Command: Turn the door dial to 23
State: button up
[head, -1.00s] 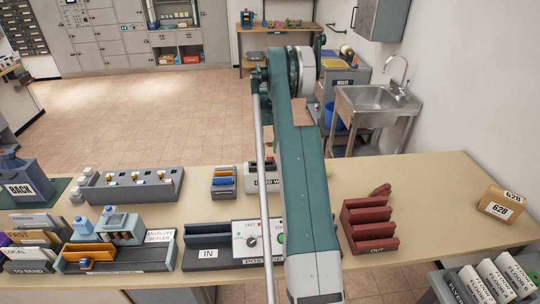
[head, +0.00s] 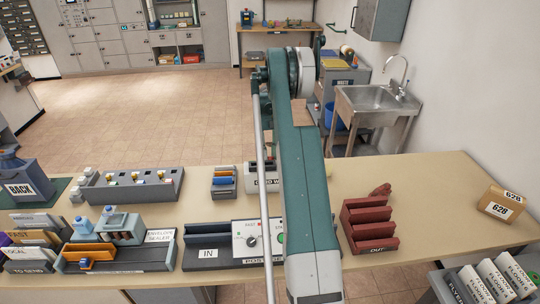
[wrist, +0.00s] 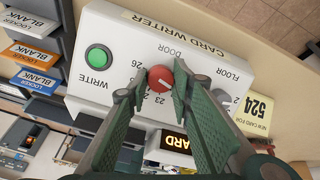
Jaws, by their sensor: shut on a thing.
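My gripper (wrist: 159,83) is shut on the red dial, one green finger on each side. In the head view the card writer (head: 262,182) is mostly hidden behind my arm.
A green WRITE button (wrist: 98,57) and a grey floor dial (wrist: 222,97) flank the door dial. Blank locker cards (wrist: 35,52) stand in a rack beside it. A card labelled 524 (wrist: 257,115) is on the opposite side. The table's right end is largely clear.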

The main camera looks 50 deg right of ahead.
jog(key=shift+m+b, duration=0.45)
jog(key=shift+m, duration=0.35)
jog(key=o, duration=0.9)
jog(key=shift+r, duration=0.1)
jog(key=shift+v, duration=5.95)
jog(key=shift+w+a, duration=0.15)
jog(key=shift+c, duration=0.2)
